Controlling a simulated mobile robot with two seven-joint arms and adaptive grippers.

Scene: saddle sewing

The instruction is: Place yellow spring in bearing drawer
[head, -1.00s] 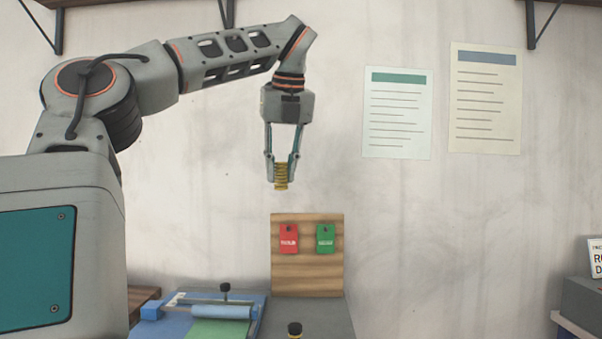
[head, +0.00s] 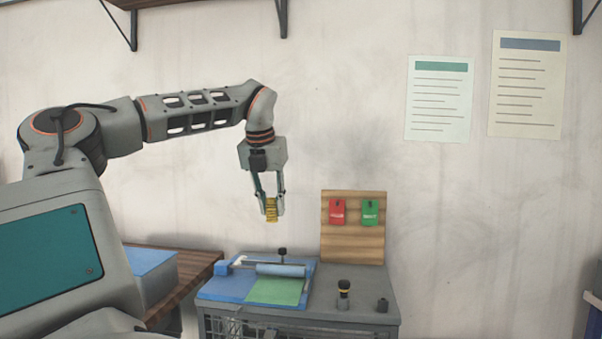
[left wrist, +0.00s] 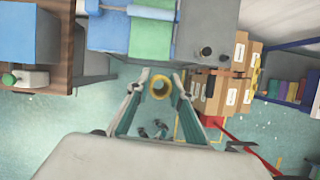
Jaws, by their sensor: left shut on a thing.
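The yellow spring (head: 271,209) is a short ribbed cylinder, held upright between the fingertips of my left gripper (head: 268,198). In the head view it hangs in the air in front of the wall, above the blue and green work mat. In the left wrist view the spring (left wrist: 159,88) shows end-on as a yellow ring between the two fingers of my left gripper (left wrist: 158,90), with floor behind it. I cannot make out a bearing drawer in either view. My right gripper is not in view.
A grey bench (head: 345,307) bears a blue board with a roller (head: 280,270), a green sheet, a black-and-yellow knob (head: 344,288) and a small dark cylinder (head: 382,305). A wooden tag board (head: 352,247) stands behind. In the left wrist view, cardboard boxes (left wrist: 232,100) stand at the right.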

